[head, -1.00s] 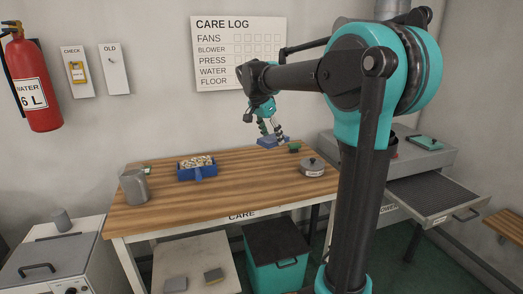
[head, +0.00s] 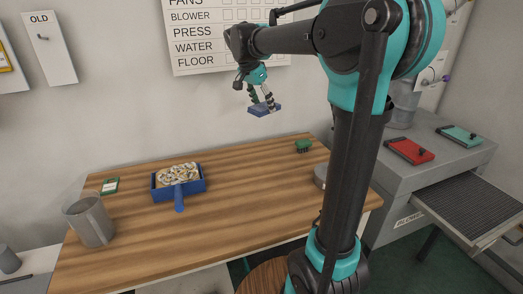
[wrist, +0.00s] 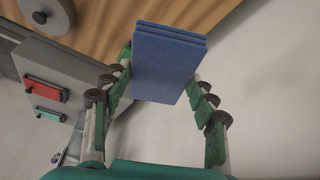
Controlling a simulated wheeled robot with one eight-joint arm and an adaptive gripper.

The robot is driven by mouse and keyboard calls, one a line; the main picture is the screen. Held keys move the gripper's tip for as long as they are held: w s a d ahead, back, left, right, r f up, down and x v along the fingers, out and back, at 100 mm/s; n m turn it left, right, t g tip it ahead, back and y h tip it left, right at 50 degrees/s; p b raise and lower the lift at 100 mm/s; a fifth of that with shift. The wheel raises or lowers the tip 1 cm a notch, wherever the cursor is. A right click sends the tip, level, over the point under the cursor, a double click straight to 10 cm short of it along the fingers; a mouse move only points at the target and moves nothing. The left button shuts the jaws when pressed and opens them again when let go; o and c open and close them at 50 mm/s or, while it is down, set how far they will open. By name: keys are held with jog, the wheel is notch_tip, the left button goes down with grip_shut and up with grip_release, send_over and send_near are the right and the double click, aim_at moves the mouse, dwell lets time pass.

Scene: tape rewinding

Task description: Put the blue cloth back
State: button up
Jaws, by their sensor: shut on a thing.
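The blue cloth (head: 264,109) is a folded, flat pad held in the air above the back of the wooden table, in front of the wall. My gripper (head: 262,101) is shut on it. In the wrist view the cloth (wrist: 168,65) sits between the two green-padded fingers of my gripper (wrist: 164,88), its layered edge toward the table.
A grey machine (head: 440,155) with red and teal holders and a pulled-out tray (head: 475,210) stands at right.

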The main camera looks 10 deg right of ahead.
aim_at(265, 155)
jog(key=f, duration=1.9)
jog(key=shift+w+f, duration=0.2)
jog(key=shift+f, duration=0.2)
jog(key=shift+a, duration=0.1)
jog(key=o, duration=1.1)
jog(key=shift+f, duration=0.1)
jog(key=v, duration=1.2)
